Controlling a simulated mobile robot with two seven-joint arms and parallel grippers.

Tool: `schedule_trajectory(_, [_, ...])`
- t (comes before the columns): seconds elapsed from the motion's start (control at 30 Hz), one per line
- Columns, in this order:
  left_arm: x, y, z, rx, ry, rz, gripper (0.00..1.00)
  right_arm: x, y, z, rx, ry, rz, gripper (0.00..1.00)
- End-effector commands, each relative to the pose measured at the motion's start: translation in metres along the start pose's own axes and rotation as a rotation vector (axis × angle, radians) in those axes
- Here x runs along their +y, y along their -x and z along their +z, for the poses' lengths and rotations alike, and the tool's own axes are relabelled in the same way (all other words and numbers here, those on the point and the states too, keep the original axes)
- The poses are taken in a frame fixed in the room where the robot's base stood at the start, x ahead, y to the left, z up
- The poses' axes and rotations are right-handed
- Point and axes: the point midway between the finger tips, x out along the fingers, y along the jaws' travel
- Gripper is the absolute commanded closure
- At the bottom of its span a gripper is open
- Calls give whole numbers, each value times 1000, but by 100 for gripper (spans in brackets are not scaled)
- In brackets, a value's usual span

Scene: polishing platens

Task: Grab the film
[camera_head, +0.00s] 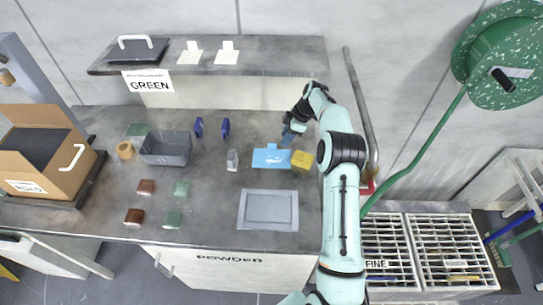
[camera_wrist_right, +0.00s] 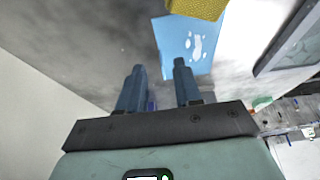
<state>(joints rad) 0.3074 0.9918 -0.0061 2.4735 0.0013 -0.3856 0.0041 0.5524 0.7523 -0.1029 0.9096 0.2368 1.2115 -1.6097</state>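My right gripper (camera_head: 287,138) is above the worktop, just behind and to the right of the sheet. In the wrist view the two blue fingers of my right gripper (camera_wrist_right: 158,65) are apart with nothing between them. The sheet lies beyond the fingertips, and they do not appear to grip it. My left gripper is not in view.
A yellow block (camera_head: 302,160) sits right beside the blue sheet. A grey framed tray (camera_head: 268,194) lies in front, and a small clear object (camera_head: 232,160) stands left. Two white tabbed sheets (camera_head: 190,53) lie on the raised shelf (camera_head: 270,57). A grey bin (camera_head: 166,147) stands farther left.

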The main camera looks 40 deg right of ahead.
Motion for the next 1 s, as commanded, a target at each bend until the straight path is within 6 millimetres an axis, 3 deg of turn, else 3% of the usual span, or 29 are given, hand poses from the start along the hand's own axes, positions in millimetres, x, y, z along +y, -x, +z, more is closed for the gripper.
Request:
schedule_trajectory(0.27, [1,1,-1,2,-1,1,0,0,-8,-22,0,2,0,66])
schedule_trajectory(0.5, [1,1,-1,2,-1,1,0,0,-48,-22,-1,-1,-1,66])
schedule_trajectory(0.6, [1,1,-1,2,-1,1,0,0,-56,-22,-1,-1,0,66])
schedule_trajectory(0.87, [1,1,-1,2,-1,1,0,0,-59,-21,0,-1,2,66])
schedule_trajectory(0.97, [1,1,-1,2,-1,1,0,0,-58,-21,0,-1,2,95])
schedule_trajectory(1.0, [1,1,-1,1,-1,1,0,0,-58,-21,0,-1,2,100])
